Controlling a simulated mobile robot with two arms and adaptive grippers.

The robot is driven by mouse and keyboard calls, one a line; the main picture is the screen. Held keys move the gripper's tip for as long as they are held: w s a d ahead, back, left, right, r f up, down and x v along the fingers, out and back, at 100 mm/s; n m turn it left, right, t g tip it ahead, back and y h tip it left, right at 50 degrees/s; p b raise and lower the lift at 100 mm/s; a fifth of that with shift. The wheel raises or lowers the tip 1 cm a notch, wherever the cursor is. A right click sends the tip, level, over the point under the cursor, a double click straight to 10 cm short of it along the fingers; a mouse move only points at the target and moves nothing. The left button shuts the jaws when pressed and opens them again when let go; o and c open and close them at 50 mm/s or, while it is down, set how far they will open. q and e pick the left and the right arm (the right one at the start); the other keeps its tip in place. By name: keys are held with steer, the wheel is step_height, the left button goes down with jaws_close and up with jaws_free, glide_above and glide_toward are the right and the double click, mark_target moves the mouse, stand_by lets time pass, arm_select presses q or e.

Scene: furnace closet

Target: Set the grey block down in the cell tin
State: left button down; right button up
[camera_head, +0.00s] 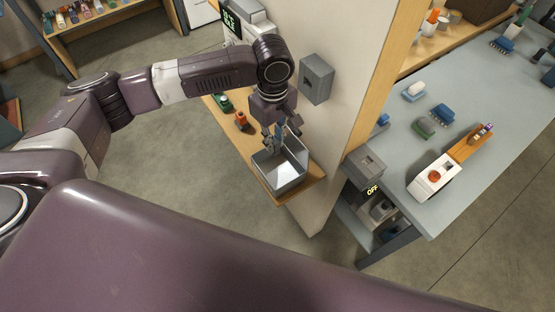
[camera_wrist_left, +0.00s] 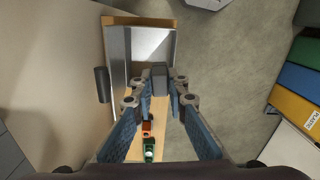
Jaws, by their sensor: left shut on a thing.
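The cell tin (camera_head: 283,185) is an open, light grey box on a narrow wooden shelf beside the wall. It also shows at the top of the left wrist view (camera_wrist_left: 118,48). My left gripper (camera_head: 281,142) points down at the tin's far side in the head view. It is shut on the grey block (camera_wrist_left: 159,78), which sits between the blue fingertips (camera_wrist_left: 160,92) in the left wrist view. There the block overlaps the tin's near edge; its height above the tin is hard to tell. In the head view the block is not clearly distinguishable. My right gripper is not in view.
An orange item (camera_head: 241,120) and a green item (camera_head: 223,102) stand on the shelf (camera_head: 311,183) behind the tin. A grey box (camera_head: 317,78) juts from the wall close to my left wrist. A workbench (camera_head: 395,140) with several small objects stands right of the wall.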

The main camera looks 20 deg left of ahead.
arm_select(q)
step_height(320, 180, down, 7)
steer(key=w+n+b, duration=0.2)
steer(key=b, duration=1)
steer(key=shift+w+r, duration=0.15)
steer(key=shift+w, duration=0.25)
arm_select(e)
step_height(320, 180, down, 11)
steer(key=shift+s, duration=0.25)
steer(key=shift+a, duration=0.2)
arm_select(q)
step_height(320, 180, down, 6)
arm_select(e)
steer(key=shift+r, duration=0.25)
